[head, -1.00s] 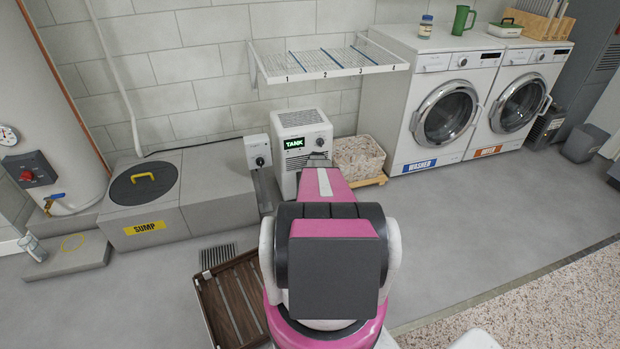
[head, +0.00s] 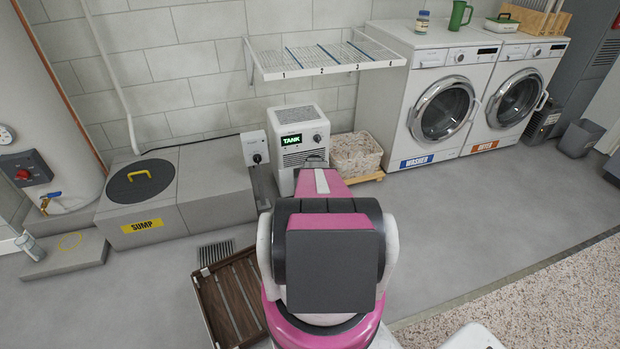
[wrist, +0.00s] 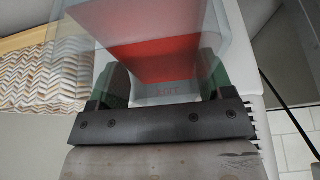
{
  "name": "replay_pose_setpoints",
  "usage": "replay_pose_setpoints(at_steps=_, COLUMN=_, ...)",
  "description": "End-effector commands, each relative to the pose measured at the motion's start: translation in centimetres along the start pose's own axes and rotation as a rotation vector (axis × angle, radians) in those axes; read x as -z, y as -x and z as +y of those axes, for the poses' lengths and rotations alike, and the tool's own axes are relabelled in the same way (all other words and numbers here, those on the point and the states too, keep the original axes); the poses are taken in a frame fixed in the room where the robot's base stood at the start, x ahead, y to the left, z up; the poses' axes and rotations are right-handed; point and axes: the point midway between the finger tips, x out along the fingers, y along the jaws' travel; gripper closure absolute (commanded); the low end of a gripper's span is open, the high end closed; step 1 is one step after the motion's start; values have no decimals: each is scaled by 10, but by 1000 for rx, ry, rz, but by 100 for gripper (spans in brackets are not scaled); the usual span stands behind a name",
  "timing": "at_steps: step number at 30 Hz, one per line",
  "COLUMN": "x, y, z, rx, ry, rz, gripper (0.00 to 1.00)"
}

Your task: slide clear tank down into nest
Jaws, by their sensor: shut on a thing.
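In the head view, the white dehumidifier (head: 301,128) stands against the wall with a lit green "TANK" display. My arm covers its lower front, so the gripper, the tank and the nest are hidden there. I cannot tell how far the tank sits in the nest.
A woven basket (head: 357,160) on a wooden stand is right of the dehumidifier, then the washer (head: 437,110). A wire shelf (head: 325,58) hangs above. A slatted wooden tray (head: 236,300) lies on the floor.

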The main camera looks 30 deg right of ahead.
Motion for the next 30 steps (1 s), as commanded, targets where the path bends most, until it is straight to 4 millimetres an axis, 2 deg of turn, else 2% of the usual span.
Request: replay_pose_setpoints(at_steps=30, x=-16, y=-40, z=0, rx=0, ry=0, rz=0, gripper=100)
